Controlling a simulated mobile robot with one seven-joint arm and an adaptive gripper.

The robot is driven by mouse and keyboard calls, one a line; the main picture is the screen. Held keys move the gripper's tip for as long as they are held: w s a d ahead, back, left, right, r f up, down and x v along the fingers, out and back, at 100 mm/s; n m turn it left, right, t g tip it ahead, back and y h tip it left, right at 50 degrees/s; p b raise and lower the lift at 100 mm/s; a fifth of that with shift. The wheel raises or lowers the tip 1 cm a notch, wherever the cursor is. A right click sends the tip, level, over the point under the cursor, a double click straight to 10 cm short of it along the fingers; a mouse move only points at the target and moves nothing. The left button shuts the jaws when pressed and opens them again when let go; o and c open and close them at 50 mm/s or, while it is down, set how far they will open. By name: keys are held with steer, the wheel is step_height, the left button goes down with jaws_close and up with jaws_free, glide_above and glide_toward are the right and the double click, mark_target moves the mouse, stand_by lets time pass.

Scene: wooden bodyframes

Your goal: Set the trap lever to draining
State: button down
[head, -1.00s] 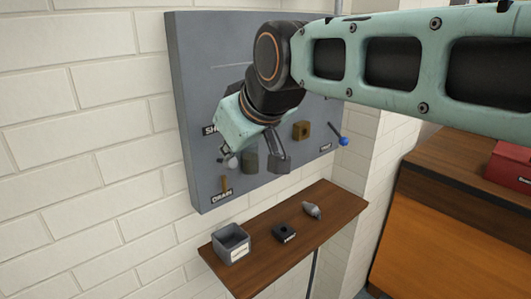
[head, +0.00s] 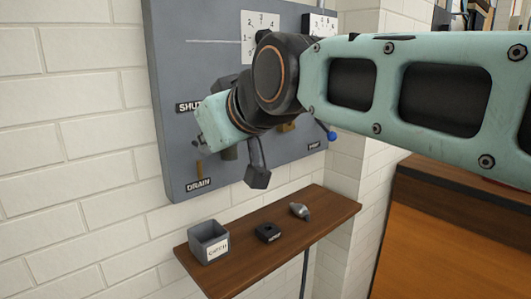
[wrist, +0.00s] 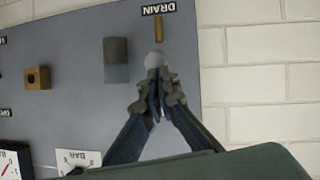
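On the grey panel (head: 170,60) the labels SHUT (head: 188,107) and DRAIN (head: 199,184) sit at the left, DRAIN lower. A thin brown upright strip (head: 199,167) stands just above DRAIN. The wrist view is upside down; it shows DRAIN (wrist: 158,8), the brown strip (wrist: 158,30) and a pale grey ball knob (wrist: 155,58), apparently the trap lever's. My gripper (wrist: 157,80) has its fingertips together right at the knob; I cannot tell whether they touch it. In the head view my arm hides the knob and most of the fingers.
A grey cylinder (wrist: 116,60) and a brown block (wrist: 37,78) stick out of the panel beside the knob. A blue-knobbed lever (head: 332,135) is at the right. Below, a wooden shelf (head: 240,262) holds a grey box (head: 209,243), a black block (head: 268,233) and a grey bulb-shaped piece (head: 299,211).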

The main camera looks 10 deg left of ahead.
steer(key=shift+s+f+b, duration=0.1)
steer(key=shift+f+b, duration=0.65)
steer(key=shift+b, duration=0.1)
steer(key=shift+d+f+b, duration=0.15)
steer(key=shift+f+b, duration=1.25)
steer(key=shift+b, duration=0.2)
steer(key=shift+f, duration=0.2)
steer(key=shift+r, duration=0.15)
